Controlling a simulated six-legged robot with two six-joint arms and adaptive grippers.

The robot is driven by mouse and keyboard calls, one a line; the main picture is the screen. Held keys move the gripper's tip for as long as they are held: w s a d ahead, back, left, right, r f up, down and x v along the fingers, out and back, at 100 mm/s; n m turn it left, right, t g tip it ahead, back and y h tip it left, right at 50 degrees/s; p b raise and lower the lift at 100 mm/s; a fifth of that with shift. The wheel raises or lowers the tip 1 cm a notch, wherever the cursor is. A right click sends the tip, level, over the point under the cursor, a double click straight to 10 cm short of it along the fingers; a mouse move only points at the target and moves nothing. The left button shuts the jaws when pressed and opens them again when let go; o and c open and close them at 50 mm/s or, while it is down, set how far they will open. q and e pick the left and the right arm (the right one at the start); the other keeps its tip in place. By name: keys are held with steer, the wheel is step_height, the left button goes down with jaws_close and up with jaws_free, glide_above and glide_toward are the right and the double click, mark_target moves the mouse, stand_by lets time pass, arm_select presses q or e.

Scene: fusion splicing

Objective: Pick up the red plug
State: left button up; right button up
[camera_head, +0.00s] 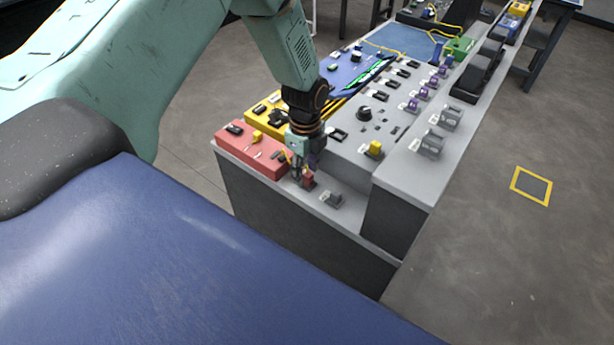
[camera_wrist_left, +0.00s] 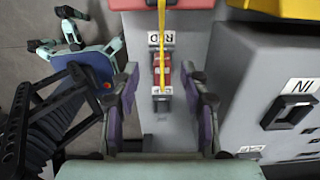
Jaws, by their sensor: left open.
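The red plug (camera_head: 309,181) sits on the grey ledge at the near end of the bench, close to the red panel's corner. In the left wrist view the red plug (camera_wrist_left: 163,68) lies between a white label and a small grey block, with a yellow cable passing over it. My left gripper (camera_head: 301,174) points down at the plug and partly covers it in the head view. In the left wrist view its two fingers (camera_wrist_left: 160,78) are open, one on each side of the plug's line, with a gap between them. My right gripper is out of view.
A red panel (camera_head: 248,150) and a yellow panel (camera_head: 262,115) adjoin the plug's ledge. A grey connector (camera_head: 331,199) stands to its right. The raised grey console (camera_head: 400,190) rises beyond, with a yellow-topped part (camera_head: 375,148). Open floor lies to the right.

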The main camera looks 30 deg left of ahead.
arm_select(q)
steer(key=shift+w+a+f, duration=0.1)
steer(key=shift+a+f, duration=0.2)
steer(key=shift+f, duration=0.75)
steer(key=shift+d+r, duration=0.35)
steer(key=shift+d, duration=0.5)
steer(key=shift+a+f, duration=0.3)
steer(key=shift+a, duration=0.4)
steer(key=c, duration=0.4)
steer(key=shift+c, duration=1)
steer(key=shift+d+r, duration=0.2)
steer(key=shift+d, duration=0.25)
jaws_close()
steer(key=shift+a+f, duration=0.1)
steer(key=shift+a, duration=0.1)
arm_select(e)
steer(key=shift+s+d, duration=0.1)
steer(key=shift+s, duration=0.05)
